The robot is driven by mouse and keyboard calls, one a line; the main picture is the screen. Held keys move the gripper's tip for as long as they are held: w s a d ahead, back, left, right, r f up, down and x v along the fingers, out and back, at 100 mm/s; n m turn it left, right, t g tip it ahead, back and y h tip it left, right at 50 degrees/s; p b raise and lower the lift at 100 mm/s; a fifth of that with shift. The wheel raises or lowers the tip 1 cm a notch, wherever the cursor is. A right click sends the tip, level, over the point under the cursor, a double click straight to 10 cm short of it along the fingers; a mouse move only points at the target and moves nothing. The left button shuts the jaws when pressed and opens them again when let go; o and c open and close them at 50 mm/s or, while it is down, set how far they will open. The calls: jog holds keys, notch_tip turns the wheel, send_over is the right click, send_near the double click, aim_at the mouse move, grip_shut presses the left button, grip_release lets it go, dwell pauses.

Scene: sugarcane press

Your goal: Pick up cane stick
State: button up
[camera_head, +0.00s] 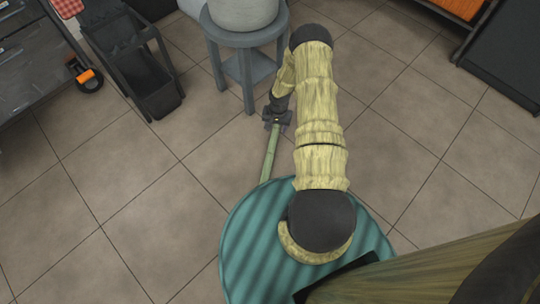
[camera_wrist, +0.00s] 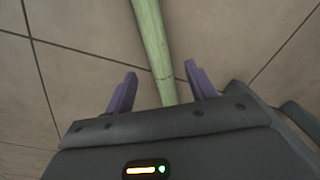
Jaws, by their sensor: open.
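A pale green cane stick (camera_head: 270,152) shows in the head view between my gripper and the teal ribbed surface at the bottom. In the wrist view the cane stick (camera_wrist: 153,45) runs from the top edge down between the two purple fingers. My gripper (camera_head: 277,118) is at the stick's far end in the head view. In the wrist view my gripper (camera_wrist: 158,88) is open, with one finger on each side of the stick and a visible gap to each. The stick's lower end is hidden behind the gripper body.
A round grey stool (camera_head: 243,38) with a pale pot (camera_head: 243,12) on it stands just beyond my gripper. A dark bin (camera_head: 150,85) and a black-and-orange roll (camera_head: 88,78) are at the upper left.

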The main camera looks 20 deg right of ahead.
aim_at(275, 133)
jog(key=shift+f+b, duration=2.25)
jog(key=shift+f, duration=0.35)
jog(key=shift+a, duration=0.1)
grip_shut()
